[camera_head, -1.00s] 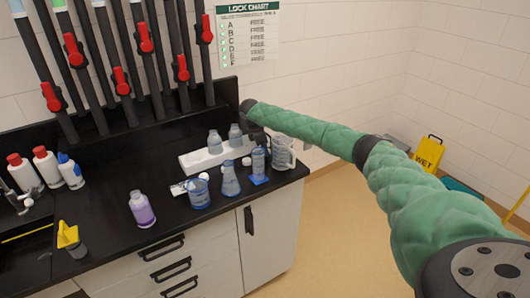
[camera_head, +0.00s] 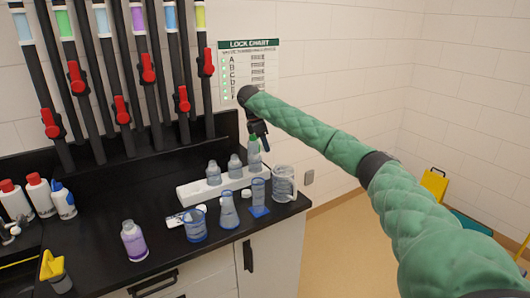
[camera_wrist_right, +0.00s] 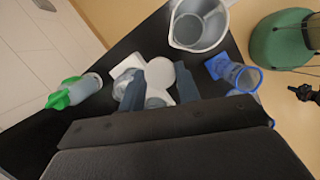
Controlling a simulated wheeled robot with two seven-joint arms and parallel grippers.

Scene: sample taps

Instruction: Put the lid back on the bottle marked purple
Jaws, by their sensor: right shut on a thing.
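The bottle with the purple band (camera_head: 134,242) stands upright at the front left of the black counter. No coloured cap shows on its pale neck. My right gripper (camera_head: 258,132) is high above the back right of the counter, well to the right of that bottle. In the right wrist view its two fingers (camera_wrist_right: 160,88) are shut on a round white thing (camera_wrist_right: 160,73), which looks like a lid. In the head view the held thing is too small to make out. My left gripper is not in view.
A white tray (camera_head: 197,192) holds clear bottles (camera_head: 214,172). A green-capped bottle (camera_head: 254,150), a jug (camera_head: 284,183), a blue beaker (camera_head: 195,227) and a flask (camera_head: 228,210) stand nearby.

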